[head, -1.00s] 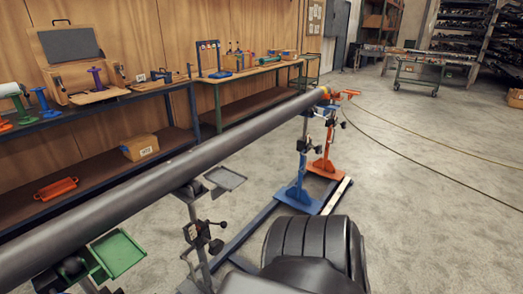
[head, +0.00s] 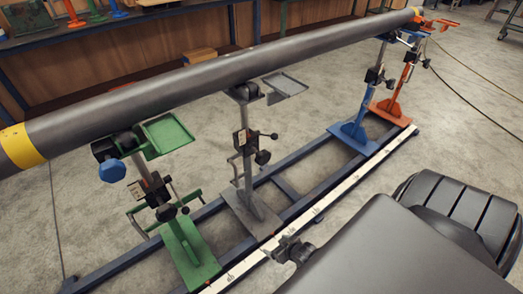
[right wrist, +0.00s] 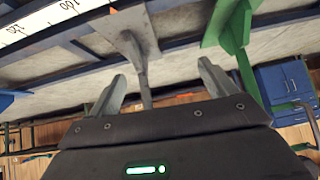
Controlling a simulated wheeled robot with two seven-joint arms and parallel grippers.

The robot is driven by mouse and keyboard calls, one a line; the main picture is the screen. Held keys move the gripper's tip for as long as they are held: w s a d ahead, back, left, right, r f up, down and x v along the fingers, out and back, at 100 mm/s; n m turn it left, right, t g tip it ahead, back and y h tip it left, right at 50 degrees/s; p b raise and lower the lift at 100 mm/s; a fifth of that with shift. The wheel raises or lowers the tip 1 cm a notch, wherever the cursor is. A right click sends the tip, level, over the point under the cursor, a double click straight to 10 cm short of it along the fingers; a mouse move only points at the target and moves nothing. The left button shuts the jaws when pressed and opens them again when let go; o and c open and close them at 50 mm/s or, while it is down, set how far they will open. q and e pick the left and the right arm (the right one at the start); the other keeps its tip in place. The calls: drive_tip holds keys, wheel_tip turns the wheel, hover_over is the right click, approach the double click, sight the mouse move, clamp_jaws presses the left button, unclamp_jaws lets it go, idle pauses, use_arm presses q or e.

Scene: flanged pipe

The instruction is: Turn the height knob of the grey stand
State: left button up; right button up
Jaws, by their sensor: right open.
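The grey stand (head: 240,170) is upright under the long dark pipe (head: 230,65), between the green stand and the blue stand. My right gripper (head: 288,248) is low in front of the stand, near the white ruled strip, apart from the knob. In the right wrist view my right gripper (right wrist: 160,82) is open and empty. The grey stand's post and foot (right wrist: 130,32) show beyond and between its fingers; the knob cannot be made out there. My left gripper is out of view.
The green stand (head: 183,245) is left of the grey one; the blue stand (head: 355,130) and orange stand (head: 393,108) are to the right. A white ruled strip (head: 320,205) runs along the blue floor frame (head: 320,160).

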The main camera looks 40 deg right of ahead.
drive_tip(key=w+d+r+t+b, duration=0.2)
drive_tip(key=w+d+r, duration=0.1)
drive_tip(key=w, duration=0.3)
drive_tip(key=t+b, duration=0.7)
drive_tip(key=b, duration=0.1)
approach(265, 161)
drive_tip(key=w, duration=0.2)
drive_tip(key=shift+n+h, duration=0.3)
drive_tip(key=shift+h, duration=0.1)
drive_tip(key=w+b, duration=0.2)
drive_tip(key=w, duration=0.8)
drive_tip(key=shift+w+f, duration=0.1)
drive_tip(key=shift+w, duration=0.55)
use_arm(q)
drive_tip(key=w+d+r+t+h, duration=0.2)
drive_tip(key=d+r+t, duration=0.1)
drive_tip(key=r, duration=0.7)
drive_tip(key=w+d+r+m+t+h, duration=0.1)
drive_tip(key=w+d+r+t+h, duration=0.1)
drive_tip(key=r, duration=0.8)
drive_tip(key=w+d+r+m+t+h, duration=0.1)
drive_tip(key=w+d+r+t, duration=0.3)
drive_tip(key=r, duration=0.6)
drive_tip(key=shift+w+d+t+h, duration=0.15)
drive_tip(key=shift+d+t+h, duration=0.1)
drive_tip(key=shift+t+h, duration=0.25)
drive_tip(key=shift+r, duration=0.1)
use_arm(e)
drive_tip(key=c, duration=1)
